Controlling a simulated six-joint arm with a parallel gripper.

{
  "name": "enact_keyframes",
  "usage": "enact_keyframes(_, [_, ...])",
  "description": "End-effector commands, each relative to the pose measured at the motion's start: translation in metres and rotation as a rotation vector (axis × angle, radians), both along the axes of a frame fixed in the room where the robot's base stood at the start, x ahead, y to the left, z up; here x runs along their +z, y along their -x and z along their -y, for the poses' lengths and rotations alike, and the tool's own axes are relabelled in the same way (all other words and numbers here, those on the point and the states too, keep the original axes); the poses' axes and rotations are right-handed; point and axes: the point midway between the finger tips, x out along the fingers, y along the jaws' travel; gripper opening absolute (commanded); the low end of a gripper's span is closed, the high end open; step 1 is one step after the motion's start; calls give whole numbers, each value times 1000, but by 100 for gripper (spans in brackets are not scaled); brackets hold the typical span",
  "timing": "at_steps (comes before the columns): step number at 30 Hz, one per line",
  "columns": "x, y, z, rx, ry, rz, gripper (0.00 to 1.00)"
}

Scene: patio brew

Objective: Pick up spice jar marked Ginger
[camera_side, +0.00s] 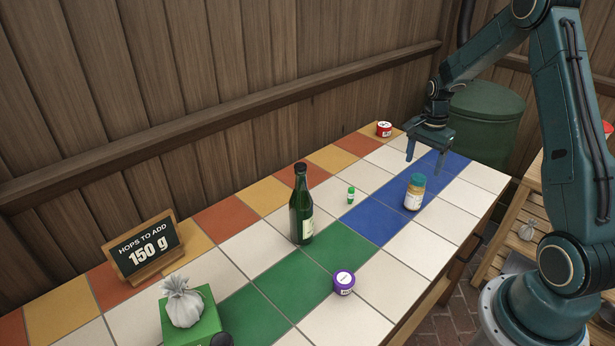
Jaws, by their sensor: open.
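A jar with a teal lid and pale label (415,192) stands upright on the blue tiles; its label is too small to read. I cannot tell whether it is the Ginger jar. A small green-capped bottle (351,195) stands to its left, also unreadable. My gripper (425,162) is open and empty above the far end of the table, behind the teal-lidded jar and apart from it. Its two fingers point down.
A dark green bottle (301,207) stands mid-table. A purple tin (344,282) sits near the front and a red tin (384,129) at the far end. A chalkboard sign (146,247) and a green box (205,312) bearing a grey bag (182,303) are at left.

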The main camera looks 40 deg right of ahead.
Motion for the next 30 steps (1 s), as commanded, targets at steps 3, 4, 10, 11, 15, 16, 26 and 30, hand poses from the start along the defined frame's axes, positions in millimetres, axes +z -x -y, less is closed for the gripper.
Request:
enact_keyframes(3, [-19,1,-1,0,-2,-3,71])
enact_keyframes(4, [-22,1,-1,0,-2,-3,71])
enact_keyframes(10, [-36,0,-1,0,0,0,71])
enact_keyframes(11, [-36,0,-1,0,0,0,71])
enact_keyframes(15, [-37,0,0,0,0,0,71])
enact_keyframes(16, [-37,0,-1,1,0,0,71])
enact_keyframes(26, [-62,0,-3,1,-2,-4,71])
enact_keyframes(30, [-78,-1,-4,1,-2,-3,71])
